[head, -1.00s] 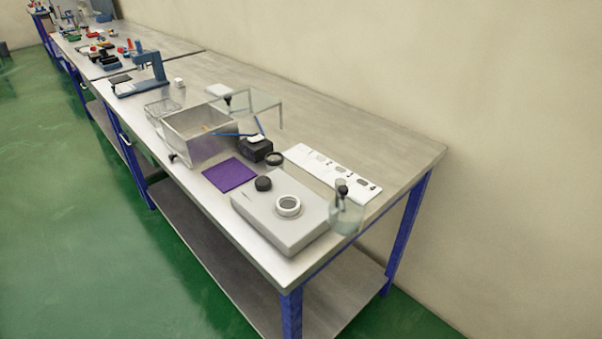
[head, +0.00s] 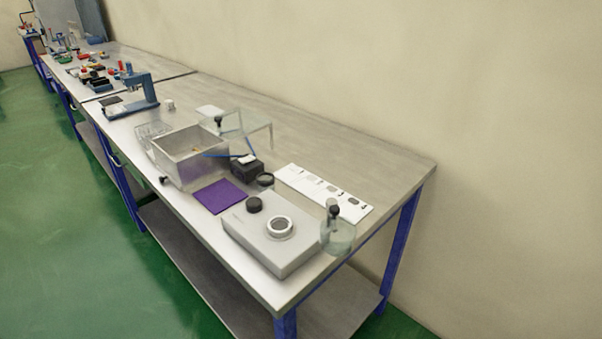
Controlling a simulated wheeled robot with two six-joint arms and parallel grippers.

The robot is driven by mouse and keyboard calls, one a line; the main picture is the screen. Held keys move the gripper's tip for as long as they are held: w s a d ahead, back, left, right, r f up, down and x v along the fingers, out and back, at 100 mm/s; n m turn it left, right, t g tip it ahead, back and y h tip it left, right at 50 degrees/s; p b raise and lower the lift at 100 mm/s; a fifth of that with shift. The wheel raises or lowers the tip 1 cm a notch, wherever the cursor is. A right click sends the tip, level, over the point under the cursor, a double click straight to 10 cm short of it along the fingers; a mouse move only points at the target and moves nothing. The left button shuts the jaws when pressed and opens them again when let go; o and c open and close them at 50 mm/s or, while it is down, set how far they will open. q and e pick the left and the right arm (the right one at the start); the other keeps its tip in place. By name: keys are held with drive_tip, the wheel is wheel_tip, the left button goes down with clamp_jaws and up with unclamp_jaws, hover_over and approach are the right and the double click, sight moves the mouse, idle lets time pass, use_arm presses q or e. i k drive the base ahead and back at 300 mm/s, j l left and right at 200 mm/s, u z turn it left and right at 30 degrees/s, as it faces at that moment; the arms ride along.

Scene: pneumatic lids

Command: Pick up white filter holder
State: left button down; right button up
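A white ring-shaped piece (head: 279,228), which looks like the white filter holder, sits on top of a light grey flat box (head: 262,251) at the near end of the steel bench. Its centre looks grey. A black round cap (head: 254,204) lies on the same box, to the left of the ring. Neither of my grippers shows in the head view.
A glass jar with a black top (head: 336,237) stands right of the box, near the bench edge. A white numbered strip (head: 324,191), a purple mat (head: 220,196), a black ring (head: 265,179), a black block (head: 246,168) and an open metal bin (head: 187,158) lie behind. The bench's back right is clear.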

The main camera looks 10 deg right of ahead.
sight(280, 227)
drive_tip(key=u, duration=1.1)
drive_tip(key=k+l+u, duration=0.25)
drive_tip(key=u, duration=0.15)
drive_tip(key=k+l+u, duration=0.25)
drive_tip(key=l+u, duration=0.15)
drive_tip(key=k+l+u, duration=0.15)
drive_tip(key=k+u, duration=0.2)
drive_tip(key=k+l, duration=0.15)
drive_tip(key=k, duration=0.1)
